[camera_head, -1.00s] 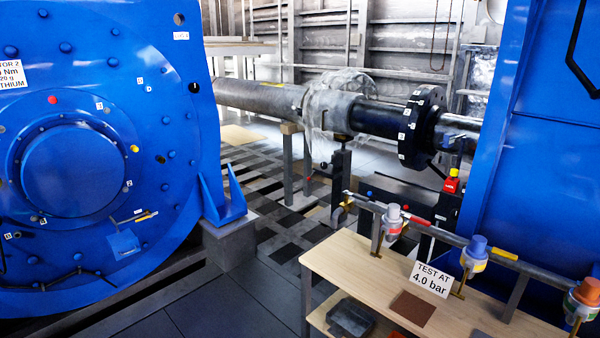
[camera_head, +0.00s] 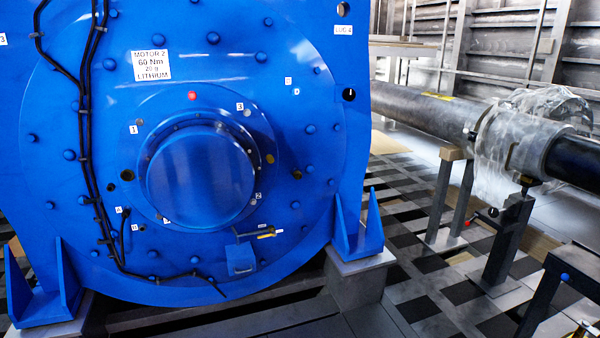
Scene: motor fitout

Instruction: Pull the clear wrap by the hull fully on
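A crumpled clear wrap (camera_head: 505,150) hangs around the grey shaft at the right of the head view. Part of it bunches up above the shaft (camera_head: 420,108) and part hangs below it. A black sleeve section (camera_head: 575,158) of the shaft continues to the right edge. A dark stand (camera_head: 504,240) holds the shaft from below near the wrap. The hull wall (camera_head: 470,50), grey and ribbed, rises behind the shaft. Neither of my grippers shows in the view.
A wooden-topped support (camera_head: 452,155) stands under the shaft. The floor is a dark grating with gaps (camera_head: 420,270).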

